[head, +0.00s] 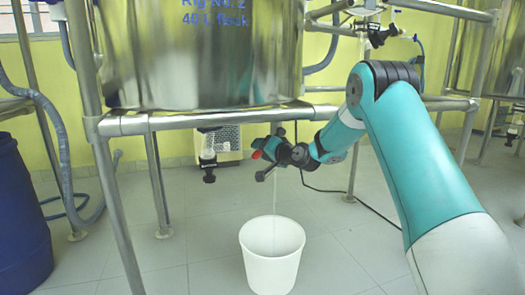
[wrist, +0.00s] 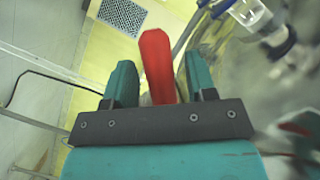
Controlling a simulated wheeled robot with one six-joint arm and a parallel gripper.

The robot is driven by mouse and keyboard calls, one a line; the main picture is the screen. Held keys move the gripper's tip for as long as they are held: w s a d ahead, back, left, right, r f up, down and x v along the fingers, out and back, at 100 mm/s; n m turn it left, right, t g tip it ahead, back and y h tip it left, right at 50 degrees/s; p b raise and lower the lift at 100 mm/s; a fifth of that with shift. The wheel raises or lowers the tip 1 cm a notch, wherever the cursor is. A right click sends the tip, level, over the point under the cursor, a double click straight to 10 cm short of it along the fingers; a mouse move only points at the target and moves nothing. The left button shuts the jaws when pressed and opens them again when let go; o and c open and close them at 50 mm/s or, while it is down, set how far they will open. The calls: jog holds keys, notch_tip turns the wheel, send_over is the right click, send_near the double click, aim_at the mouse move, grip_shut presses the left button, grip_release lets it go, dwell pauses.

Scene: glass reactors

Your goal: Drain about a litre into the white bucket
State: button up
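The white bucket (head: 272,258) stands upright on the floor below my gripper (head: 268,156). A thin pale stream (head: 275,195) runs down into it; the liquid level inside cannot be made out. The red valve handle (head: 257,154) shows at my gripper's tip, under the large shiny vessel (head: 200,60) marked "40 L flask". In the wrist view the red handle (wrist: 157,65) stands between the two teal fingers of my gripper (wrist: 162,75), with a gap on each side. The fingers are open around it. The valve body and outlet are hidden behind my gripper.
A metal tube frame (head: 200,121) carries the vessel, with legs to the left and right. A blue barrel (head: 20,220) stands at the left edge beside a grey hose (head: 60,130). A black cable (head: 350,193) lies behind. The tiled floor around the bucket is clear.

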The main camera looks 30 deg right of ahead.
jog(key=p+v, duration=0.2)
jog(key=v, duration=1.5)
jog(key=shift+s+p, duration=0.2)
jog(key=shift+p, duration=0.2)
jog(key=s+a+r+n+g+y+p, duration=0.1)
jog(key=s+a+r+n+g+y, duration=0.15)
jog(key=a, duration=0.55)
jog(key=s+a+r+n+g+y+p, duration=0.15)
jog(key=s+a+n+g, duration=0.25)
jog(key=a, duration=0.4)
jog(key=s+a+r+n+g+y+p, duration=0.2)
jog(key=s+a+n+g, duration=0.15)
jog(key=a, duration=0.55)
jog(key=s+a+r+n+g+h+p, duration=0.2)
jog(key=s+n+g+h, duration=0.1)
jog(key=s, duration=0.7)
jog(key=s+a+r+n+g+h+p, duration=0.2)
jog(key=s+g, duration=0.1)
jog(key=s, duration=0.8)
notch_tip(320, 180, up, 37)
jog(key=p, duration=3.7)
jog(key=shift+w+d, duration=0.15)
jog(key=shift+w, duration=0.35)
